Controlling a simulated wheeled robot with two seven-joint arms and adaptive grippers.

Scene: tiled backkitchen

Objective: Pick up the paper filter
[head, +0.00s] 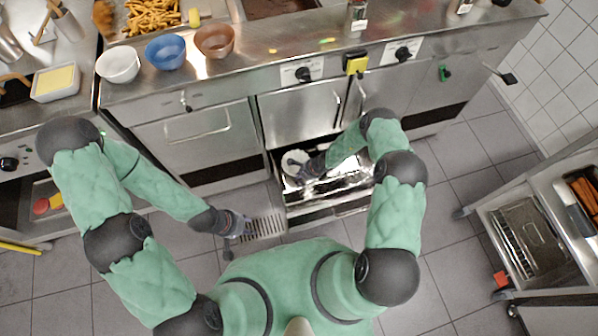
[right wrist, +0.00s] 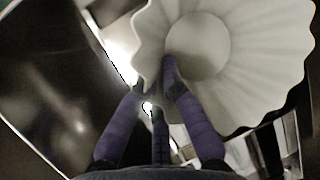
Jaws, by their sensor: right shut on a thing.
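The paper filter (head: 293,158) is a white fluted cup inside the open lower drawer (head: 345,200) below the counter. It also shows large in the right wrist view (right wrist: 240,45), with its round bottom and wavy rim facing the camera. My right gripper (head: 303,172) reaches into the drawer at the filter's near right side. In the right wrist view its purple fingers (right wrist: 157,82) are shut on the filter's fluted wall, one fingertip inside the cup. My left gripper (head: 240,227) hangs over the floor left of the drawer; its fingers are too small to read.
The counter (head: 240,85) above the drawer carries a white bowl (head: 118,64), a blue bowl (head: 166,51) and a brown bowl (head: 214,41). A metal cart (head: 530,235) stands at the right. Tiled floor is free between the drawer and cart.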

